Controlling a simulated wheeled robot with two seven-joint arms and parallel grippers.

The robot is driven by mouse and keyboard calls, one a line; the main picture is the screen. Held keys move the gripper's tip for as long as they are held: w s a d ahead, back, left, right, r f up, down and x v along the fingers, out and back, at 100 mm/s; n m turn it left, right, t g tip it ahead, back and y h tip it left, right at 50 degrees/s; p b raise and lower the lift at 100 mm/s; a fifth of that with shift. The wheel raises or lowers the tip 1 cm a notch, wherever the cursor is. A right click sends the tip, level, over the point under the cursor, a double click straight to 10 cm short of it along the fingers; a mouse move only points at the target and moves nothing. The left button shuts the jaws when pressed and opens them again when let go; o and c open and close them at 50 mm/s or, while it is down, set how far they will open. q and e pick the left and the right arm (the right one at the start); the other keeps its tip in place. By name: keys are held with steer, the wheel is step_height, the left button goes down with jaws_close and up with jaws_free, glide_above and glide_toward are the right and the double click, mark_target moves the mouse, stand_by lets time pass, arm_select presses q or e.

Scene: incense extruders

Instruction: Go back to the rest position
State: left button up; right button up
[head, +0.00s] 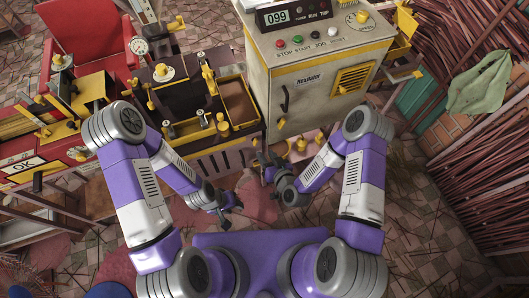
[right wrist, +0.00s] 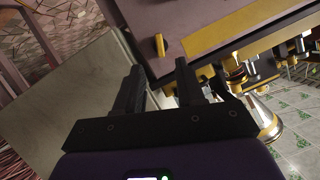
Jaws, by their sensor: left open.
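Both of my arms are bent inward in front of my body in the head view. My left gripper (head: 235,203) is the lower one, open and empty, over the floor in front of my base. My right gripper (head: 262,167) is just above and right of it, close to the front of the machines. In the right wrist view my right gripper (right wrist: 158,85) shows two black fingers standing apart with nothing between them. Neither gripper visibly touches an object.
A cream control cabinet (head: 300,100) stands ahead with a display (head: 292,15) and buttons. Left of it is a dark workbench (head: 190,95) with a yellow-rimmed tray (head: 237,98). A red machine (head: 90,35) is at far left. Stick bundles (head: 480,190) and a green cloth (head: 480,85) are at right.

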steer(key=shift+f, duration=0.1)
stand_by(0.4)
steer(key=s+d+f+m+g, duration=0.2)
steer(key=s+d+g, duration=0.1)
steer(key=s+g, duration=0.3)
steer(key=s+d+f+m+g+h, duration=0.1)
steer(key=s+d+f+m+g, duration=0.1)
steer(key=s+g, duration=0.4)
steer(key=s+d+f, duration=0.1)
steer(key=s, duration=0.3)
steer(key=shift+s+d+h, duration=0.15)
steer(key=shift+s+h, duration=0.1)
steer(key=shift+h, duration=0.05)
